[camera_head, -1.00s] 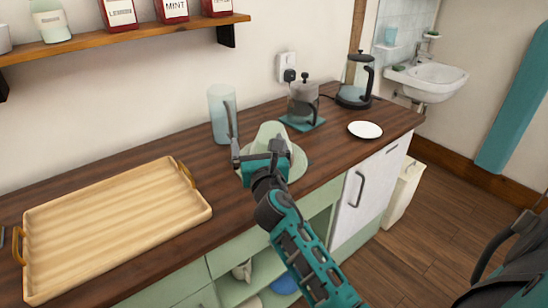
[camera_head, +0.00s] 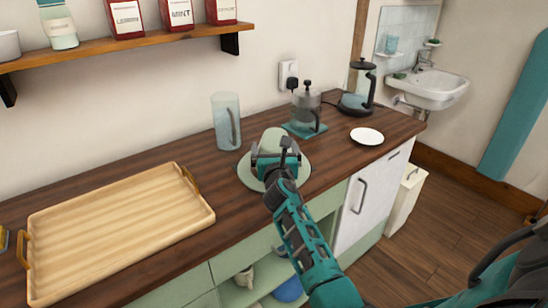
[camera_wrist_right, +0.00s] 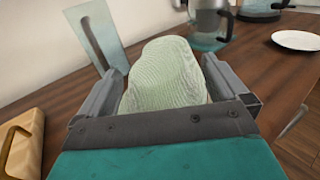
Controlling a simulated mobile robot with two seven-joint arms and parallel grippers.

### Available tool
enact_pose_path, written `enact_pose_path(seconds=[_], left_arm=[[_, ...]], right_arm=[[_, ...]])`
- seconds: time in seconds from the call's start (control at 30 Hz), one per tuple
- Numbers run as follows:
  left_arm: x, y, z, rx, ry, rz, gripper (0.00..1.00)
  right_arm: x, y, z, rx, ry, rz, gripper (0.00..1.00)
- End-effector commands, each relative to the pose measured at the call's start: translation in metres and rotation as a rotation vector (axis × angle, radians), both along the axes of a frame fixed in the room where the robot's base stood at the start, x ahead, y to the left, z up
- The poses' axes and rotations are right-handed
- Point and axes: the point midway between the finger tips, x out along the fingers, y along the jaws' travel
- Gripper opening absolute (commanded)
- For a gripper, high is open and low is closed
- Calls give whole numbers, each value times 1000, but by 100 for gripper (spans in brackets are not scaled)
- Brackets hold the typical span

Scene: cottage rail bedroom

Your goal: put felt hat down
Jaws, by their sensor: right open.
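The felt hat is pale green, with a ribbed crown (camera_head: 273,139) and a wide round brim (camera_head: 250,179). It rests on the dark wooden counter (camera_head: 172,163), crown up, in front of the glass jug. My right gripper (camera_head: 277,158) is open over the front of the hat and hides part of it. In the right wrist view the hat's crown (camera_wrist_right: 167,72) lies between the spread fingers. Whether either finger touches it, I cannot tell. My left gripper is not in view.
A wooden tray (camera_head: 120,225) fills the counter's left side. The glass jug (camera_head: 226,122) stands just behind the hat. A French press (camera_head: 306,110), a kettle (camera_head: 357,90) and a white plate (camera_head: 367,136) stand to the right. A shelf (camera_head: 130,43) with tins hangs above.

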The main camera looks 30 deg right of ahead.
Motion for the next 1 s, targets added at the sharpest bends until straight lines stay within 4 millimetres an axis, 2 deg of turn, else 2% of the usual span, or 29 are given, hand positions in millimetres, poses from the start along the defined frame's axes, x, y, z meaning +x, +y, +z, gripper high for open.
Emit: enact_pose_path(seconds=[0.03,0.23,0.57,1.0], left_arm=[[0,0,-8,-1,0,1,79],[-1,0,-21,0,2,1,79],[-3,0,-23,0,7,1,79],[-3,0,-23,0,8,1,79]], right_arm=[[8,-4,-3,0,-2,-1,100],[28,-17,-4,-1,-2,0,100],[33,-19,-2,-1,0,0,100],[32,-19,-2,-1,0,0,58]])
